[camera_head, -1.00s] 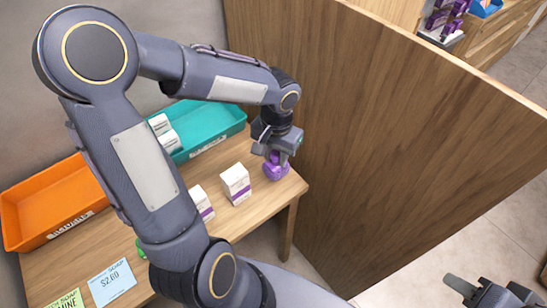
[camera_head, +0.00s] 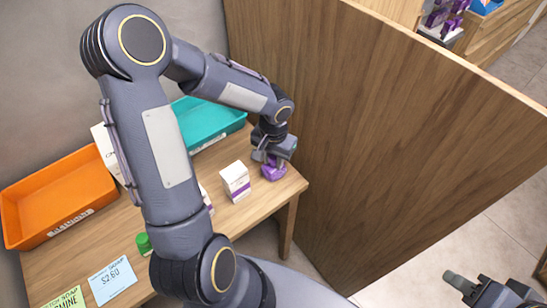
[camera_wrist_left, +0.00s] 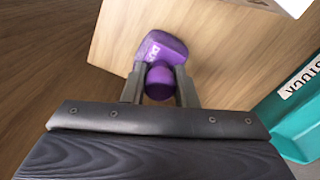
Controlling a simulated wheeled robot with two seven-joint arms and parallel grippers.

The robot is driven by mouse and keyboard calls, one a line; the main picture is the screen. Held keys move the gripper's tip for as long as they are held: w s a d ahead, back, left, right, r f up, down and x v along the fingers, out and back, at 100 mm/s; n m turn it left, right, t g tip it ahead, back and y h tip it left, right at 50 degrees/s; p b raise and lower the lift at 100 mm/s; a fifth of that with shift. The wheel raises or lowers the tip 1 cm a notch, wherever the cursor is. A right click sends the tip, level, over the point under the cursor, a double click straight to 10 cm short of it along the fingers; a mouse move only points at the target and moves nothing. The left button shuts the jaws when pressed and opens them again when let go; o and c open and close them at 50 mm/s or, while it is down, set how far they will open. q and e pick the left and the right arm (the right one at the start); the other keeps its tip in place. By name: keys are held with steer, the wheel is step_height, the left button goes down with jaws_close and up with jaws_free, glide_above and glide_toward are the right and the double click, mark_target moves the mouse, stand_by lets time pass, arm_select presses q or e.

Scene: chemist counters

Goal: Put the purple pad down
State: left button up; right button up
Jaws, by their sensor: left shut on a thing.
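The purple pad (camera_head: 274,171) is at the right end of the wooden counter (camera_head: 240,215), at or just above its top; I cannot tell if it touches. My left gripper (camera_head: 272,158) is shut on it from above. In the left wrist view the purple pad (camera_wrist_left: 161,50) has a wide body and a rounded knob, and the knob sits between the fingers of my left gripper (camera_wrist_left: 160,88). My right gripper (camera_head: 492,290) is at the bottom right, away from the counter, with nothing seen in it.
A white and purple box (camera_head: 235,182) stands just left of the pad. A teal tray (camera_head: 240,117) and an orange tray (camera_head: 12,225) lie on the counter. A tall wooden partition (camera_head: 400,130) rises close to the right. Price cards (camera_head: 112,281) are at the front left.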

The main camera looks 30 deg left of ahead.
arm_select(q)
steer(key=o, duration=0.9)
step_height(320, 180, up, 11)
steer(key=shift+s+d+r+n+t+h+p, duration=0.2)
steer(key=shift+s+d+r+t+h, duration=0.65)
steer(key=shift+s, duration=1.95)
steer(key=shift+s+d+r+n+t+h+p, duration=0.1)
steer(key=shift+s+d+r+n+t+h, duration=0.7)
steer(key=shift+s, duration=2.05)
steer(key=shift+s+d+r+m+t+h+p, duration=0.1)
steer(key=shift+s+d+r+m+t+h, duration=0.25)
steer(key=shift+s+r+t, duration=1.65)
steer(key=shift+s+d+f+n+g, duration=0.1)
steer(key=shift+s+f+n+g, duration=0.15)
steer(key=shift+s+f+g, duration=0.55)
